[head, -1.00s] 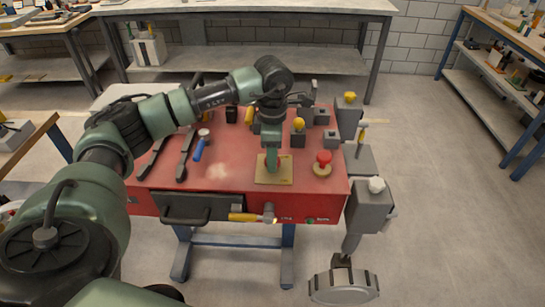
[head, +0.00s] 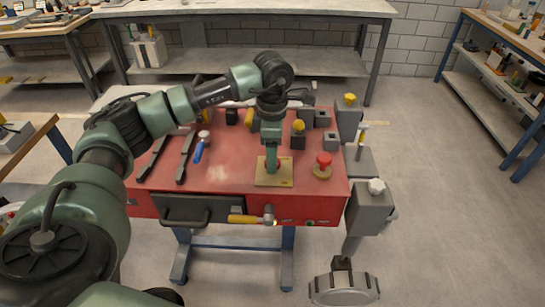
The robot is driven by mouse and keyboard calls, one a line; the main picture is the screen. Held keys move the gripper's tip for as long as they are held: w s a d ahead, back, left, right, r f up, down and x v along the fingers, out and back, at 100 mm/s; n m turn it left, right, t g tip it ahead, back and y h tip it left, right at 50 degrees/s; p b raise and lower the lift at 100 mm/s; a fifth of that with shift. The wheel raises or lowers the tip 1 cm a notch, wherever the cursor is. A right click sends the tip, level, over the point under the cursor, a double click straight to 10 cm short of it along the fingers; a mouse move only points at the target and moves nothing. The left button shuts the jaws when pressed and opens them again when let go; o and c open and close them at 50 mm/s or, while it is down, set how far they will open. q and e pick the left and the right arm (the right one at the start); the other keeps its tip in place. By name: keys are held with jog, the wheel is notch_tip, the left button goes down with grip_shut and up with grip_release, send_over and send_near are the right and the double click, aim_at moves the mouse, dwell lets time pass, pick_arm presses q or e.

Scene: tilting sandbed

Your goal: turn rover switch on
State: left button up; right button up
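A tan square plate (head: 273,179) lies near the front edge of the red worktop. My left gripper (head: 271,168) points straight down over the middle of this plate, with its tips at or just above it. The fingers look close together, but I cannot tell whether they are open or shut. They cover the middle of the plate, so any switch there is hidden. A red mushroom-shaped knob (head: 323,160) on a round tan base stands just right of the plate, apart from the gripper. I cannot tell which part is the rover switch. My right gripper is not in view.
Dark flat tools (head: 185,157) and a blue-handled tool (head: 198,151) lie left on the red worktop (head: 225,170). A grey box (head: 369,212) and a wheel-like disc (head: 344,288) are at the right edge.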

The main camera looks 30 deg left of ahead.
pick_arm(q)
notch_tip(320, 180, up, 7)
jog(key=shift+f+b, duration=0.2)
jog(key=shift+b, duration=0.1)
jog(key=shift+f, duration=0.1)
dwell(0.4)
